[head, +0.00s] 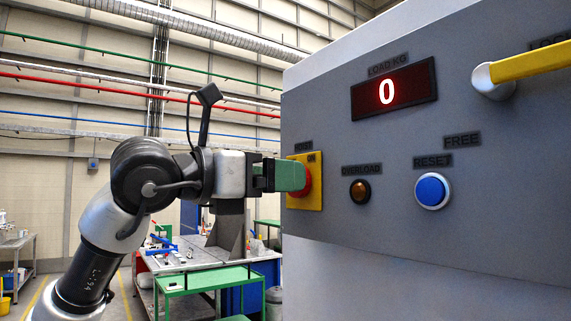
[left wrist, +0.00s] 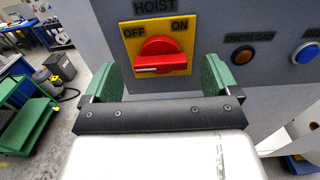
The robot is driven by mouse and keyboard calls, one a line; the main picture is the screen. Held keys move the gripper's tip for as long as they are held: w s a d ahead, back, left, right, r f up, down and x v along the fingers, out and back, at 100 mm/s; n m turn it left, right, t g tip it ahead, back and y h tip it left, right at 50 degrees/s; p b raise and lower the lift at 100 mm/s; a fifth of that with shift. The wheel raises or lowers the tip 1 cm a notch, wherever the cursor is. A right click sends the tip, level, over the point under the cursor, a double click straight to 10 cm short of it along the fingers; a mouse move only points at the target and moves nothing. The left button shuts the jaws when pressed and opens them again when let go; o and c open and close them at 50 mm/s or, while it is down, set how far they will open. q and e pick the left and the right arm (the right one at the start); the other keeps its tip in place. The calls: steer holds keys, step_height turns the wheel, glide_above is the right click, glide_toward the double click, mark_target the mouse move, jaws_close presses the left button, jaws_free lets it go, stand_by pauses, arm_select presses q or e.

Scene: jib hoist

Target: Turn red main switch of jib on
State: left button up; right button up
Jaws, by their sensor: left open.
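The red main switch (head: 306,180) sits on a yellow plate (head: 294,200) at the left end of the grey panel. In the left wrist view the red knob (left wrist: 165,56) lies crosswise under the word HOIST, with OFF at upper left and ON at upper right. Its white mark is at the left end, on the OFF side. My left gripper (head: 292,176) is open in front of the switch; its green fingers (left wrist: 161,72) stand left and right of the knob with gaps showing. In the head view the fingers partly cover the knob. My right gripper is not in view.
The panel also carries a load display (head: 393,90) reading 0, an amber overload lamp (head: 360,191), a blue reset button (head: 432,191) and a yellow handle (head: 530,62). A worktable (head: 200,262) and a green cart (head: 205,281) stand behind my arm.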

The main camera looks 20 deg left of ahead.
arm_select(q)
steer(key=shift+p+x, duration=0.3)
steer(key=shift+x, duration=0.95)
steer(key=c, duration=0.9)
